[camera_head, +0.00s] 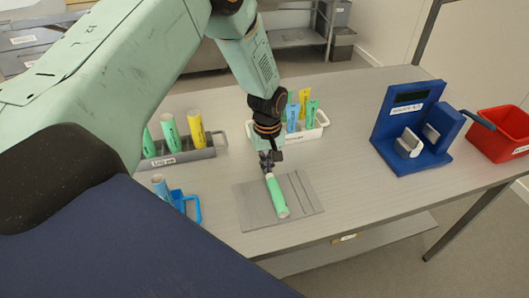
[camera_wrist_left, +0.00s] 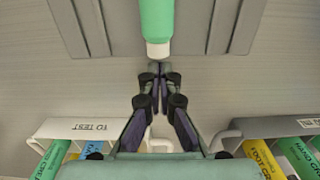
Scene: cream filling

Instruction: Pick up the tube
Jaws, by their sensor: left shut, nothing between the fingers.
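A green tube with a white cap (camera_head: 277,196) lies on a grey grooved plate (camera_head: 308,204) on the table. My left gripper (camera_head: 270,164) is just beyond the tube's capped end. In the left wrist view the tube (camera_wrist_left: 157,20) points its white cap down at my left gripper (camera_wrist_left: 158,68). The fingertips are together with nothing between them, close to the cap; I cannot tell whether they touch it. My right gripper is not in view.
A grey rack (camera_head: 205,154) of green and yellow tubes stands at the left. A white tray (camera_head: 311,134) with several tubes is behind the gripper. A blue holder (camera_head: 193,205) is at the left front; a blue device (camera_head: 420,150) and a red bin (camera_head: 497,141) stand right. The table right of the plate is clear.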

